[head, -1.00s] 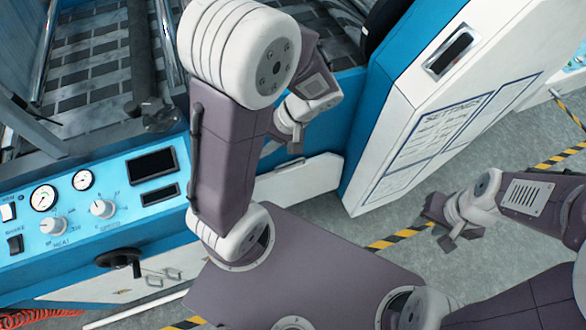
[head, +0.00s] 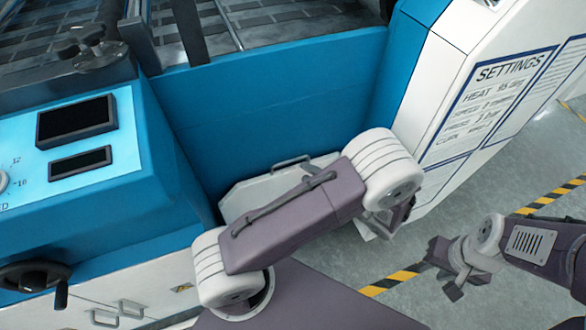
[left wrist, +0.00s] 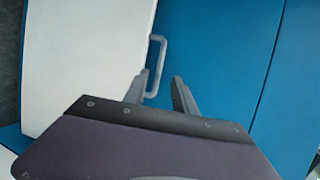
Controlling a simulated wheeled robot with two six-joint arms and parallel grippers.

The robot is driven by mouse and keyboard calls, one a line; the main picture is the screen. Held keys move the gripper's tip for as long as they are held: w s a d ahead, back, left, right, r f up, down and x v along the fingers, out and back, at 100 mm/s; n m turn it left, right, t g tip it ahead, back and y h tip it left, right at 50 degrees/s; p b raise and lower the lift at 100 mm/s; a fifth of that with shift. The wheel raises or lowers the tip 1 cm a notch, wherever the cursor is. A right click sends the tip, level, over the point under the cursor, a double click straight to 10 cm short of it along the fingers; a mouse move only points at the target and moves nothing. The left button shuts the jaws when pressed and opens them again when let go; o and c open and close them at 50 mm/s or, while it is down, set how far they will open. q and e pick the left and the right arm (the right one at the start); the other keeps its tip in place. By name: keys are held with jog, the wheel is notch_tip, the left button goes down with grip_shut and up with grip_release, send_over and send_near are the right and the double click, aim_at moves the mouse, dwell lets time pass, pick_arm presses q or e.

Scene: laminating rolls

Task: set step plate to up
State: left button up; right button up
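The step plate (head: 243,196) is a pale panel low at the foot of the blue machine front, partly hidden by my left arm. Its grey bar handle (head: 290,162) shows at the edge by the blue panel. I cannot tell the plate's exact tilt. In the left wrist view the white plate (left wrist: 85,60) fills the left, with the handle (left wrist: 157,62) along its right edge. My left gripper (left wrist: 157,82) is open, and the handle's near end shows between its fingers; contact is not clear. In the head view it is hidden. My right gripper (head: 450,272) hangs over the floor, away from the plate.
A blue control box (head: 80,180) with screens and a handwheel (head: 35,275) stands left of the plate. A white cabinet with a settings sheet (head: 500,95) stands to the right. Grey floor with striped tape (head: 395,278) is open at the right.

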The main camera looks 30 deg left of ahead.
pick_arm(q)
jog(key=b+x, duration=0.2)
jog(key=x, duration=0.5)
jog(key=shift+f, duration=0.15)
grip_shut()
dwell(1.1)
